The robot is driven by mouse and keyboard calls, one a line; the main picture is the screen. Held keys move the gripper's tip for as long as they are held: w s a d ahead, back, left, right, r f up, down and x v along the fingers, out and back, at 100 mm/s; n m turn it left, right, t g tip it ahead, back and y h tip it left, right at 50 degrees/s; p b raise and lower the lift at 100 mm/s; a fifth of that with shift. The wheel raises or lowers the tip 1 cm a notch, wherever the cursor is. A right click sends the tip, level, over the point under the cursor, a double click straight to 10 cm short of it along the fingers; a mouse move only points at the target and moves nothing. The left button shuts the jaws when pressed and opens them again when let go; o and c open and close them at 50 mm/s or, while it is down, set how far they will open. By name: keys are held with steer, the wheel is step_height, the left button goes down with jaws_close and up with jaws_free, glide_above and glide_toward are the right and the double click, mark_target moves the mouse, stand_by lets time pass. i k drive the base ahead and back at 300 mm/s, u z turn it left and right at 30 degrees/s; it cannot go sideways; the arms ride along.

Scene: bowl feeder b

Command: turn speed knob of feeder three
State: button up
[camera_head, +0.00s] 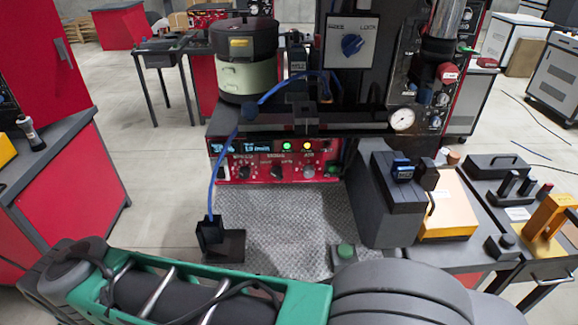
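A red control panel (229,173) faces me below the feeder frame. The panel's lettering is too small to read, so I cannot tell which knob is for speed or which feeder is number three. A round feeder bowl with a black rim (242,37) and pale green band stands above it. A blue knob (352,44) sits on a plate marked with LOCK at the upper right. My gripper is not in view; my arm crosses the bottom.
A grey textured floor plate (285,225) lies before the panel. A dark block (385,200) and cluttered bench stand right. A red cabinet (75,195) stands left.

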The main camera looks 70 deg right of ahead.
mark_target(244, 172)
steer(key=z, duration=0.3)
steer(key=k, duration=0.25)
steer(key=z, duration=1.55)
